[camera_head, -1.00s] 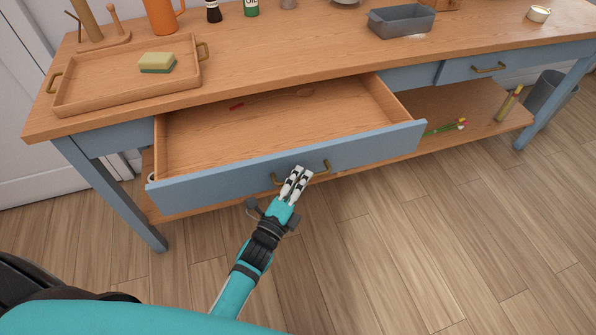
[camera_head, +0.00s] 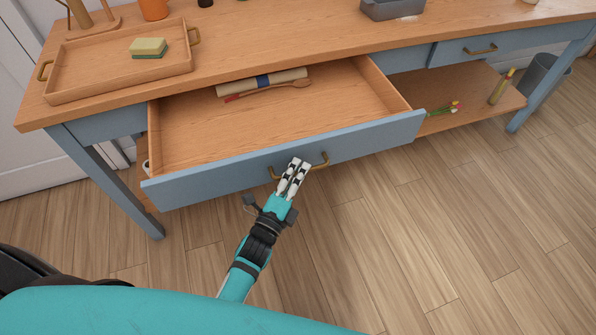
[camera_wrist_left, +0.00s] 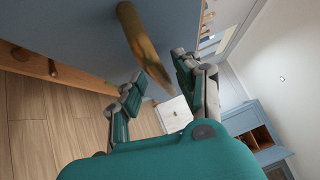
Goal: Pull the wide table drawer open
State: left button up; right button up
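The wide table drawer (camera_head: 340,147) has a blue front and a wooden inside. It stands well out from under the tabletop. Its brass bar handle (camera_head: 321,161) is on the front and shows large in the left wrist view (camera_wrist_left: 142,42). My left gripper (camera_head: 297,168) is at the middle of this handle, fingers pointing at the drawer front. My right gripper is not in view.
A rolled mat (camera_head: 240,86) and a wooden spoon (camera_head: 290,85) lie inside the drawer. The tabletop carries a tray (camera_head: 105,81) with a sponge (camera_head: 148,48) and a grey bin (camera_head: 392,9). A smaller drawer (camera_head: 513,47) is shut at right. The floor in front is clear.

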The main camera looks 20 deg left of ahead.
pick_arm(q)
jog(key=shift+r, duration=0.15)
jog(key=v, duration=1.2)
jog(key=s+f+n+g+y, duration=0.1)
jog(key=s+f+n+g, duration=0.25)
jog(key=f, duration=0.55)
jog(key=s+f+n+g, duration=0.3)
jog(key=f+n, duration=0.1)
jog(key=f, duration=0.6)
jog(key=s+f+n+g+y, duration=0.1)
jog(key=s+f+n+g, duration=0.2)
jog(key=f, duration=0.6)
jog(key=s+a+f+n+g, duration=0.2)
jog(key=s+a+f+n, duration=0.1)
jog(key=s, duration=0.4)
jog(key=s+a+f+n+g+y, duration=0.1)
jog(key=s+a+f+n+g, duration=0.1)
jog(key=s+f, duration=0.4)
jog(key=s+a+f+n+g+p, duration=0.1)
jog(key=s+a+f+n+g, duration=0.2)
jog(key=s, duration=0.5)
notch_tip(320, 180, down, 2)
jog(key=shift+a+f+n+g+y, duration=0.1)
jog(key=shift+a+n+g+y, duration=0.3)
jog(key=shift+n+g, duration=0.25)
